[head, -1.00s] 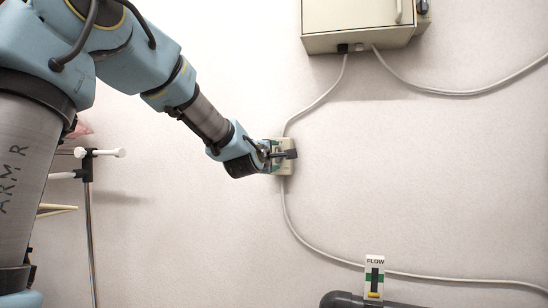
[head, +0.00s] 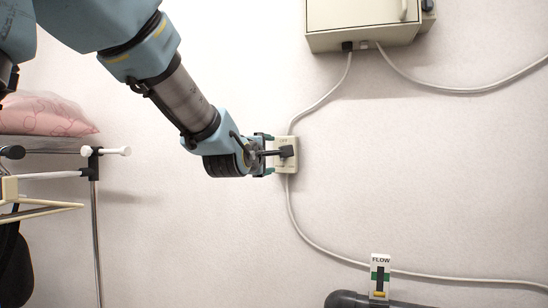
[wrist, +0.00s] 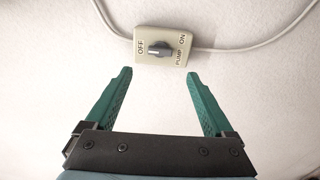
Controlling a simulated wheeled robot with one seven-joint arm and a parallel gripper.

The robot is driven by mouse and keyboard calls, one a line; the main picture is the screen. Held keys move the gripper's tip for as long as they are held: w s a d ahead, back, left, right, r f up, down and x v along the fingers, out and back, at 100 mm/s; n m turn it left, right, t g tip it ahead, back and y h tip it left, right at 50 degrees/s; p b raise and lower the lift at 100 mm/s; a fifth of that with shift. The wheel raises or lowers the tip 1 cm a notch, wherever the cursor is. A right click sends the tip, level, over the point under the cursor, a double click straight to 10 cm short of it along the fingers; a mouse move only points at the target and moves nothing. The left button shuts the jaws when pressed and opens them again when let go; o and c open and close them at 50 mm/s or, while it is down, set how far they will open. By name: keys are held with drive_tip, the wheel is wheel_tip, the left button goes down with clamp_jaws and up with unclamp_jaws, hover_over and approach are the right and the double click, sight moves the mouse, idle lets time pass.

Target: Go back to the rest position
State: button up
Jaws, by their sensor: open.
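My gripper (head: 268,155) is in front of the wall, just left of the pump switch (head: 291,167) in the head view. In the wrist view my gripper (wrist: 160,105) has its two green fingers spread wide with nothing between them. The pump switch (wrist: 178,58) is a beige box with a dark knob, marked OFF, ON and PUMP, and it lies beyond the fingertips, apart from them. In the head view my gripper partly covers the switch.
A beige wall box (head: 365,22) hangs above, with grey cables (head: 330,92) running along the wall. A flow gauge (head: 380,277) stands on a dark pipe (head: 350,299) at the bottom. A metal rack (head: 96,220) and a pink cushion (head: 45,113) are at the left.

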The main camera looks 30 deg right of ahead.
drive_tip(key=shift+v, duration=0.85)
drive_tip(key=w+a+f+m+g+y, duration=0.1)
drive_tip(key=a+f+m+g+y, duration=0.2)
drive_tip(key=a+f, duration=0.75)
drive_tip(key=w+a+f+m+g+y, duration=0.15)
drive_tip(key=a+f+y, duration=0.35)
drive_tip(key=a+f, duration=0.5)
drive_tip(key=s+a+f+m+g+y, duration=0.4)
drive_tip(key=s+a+f+m+g, duration=0.25)
drive_tip(key=s+a+f, duration=0.85)
wheel_tip(320, 180, up, 17)
drive_tip(key=w+a+p, duration=0.1)
drive_tip(key=p, duration=1.5)
drive_tip(key=shift+w+g, duration=0.15)
drive_tip(key=shift+g, duration=0.15)
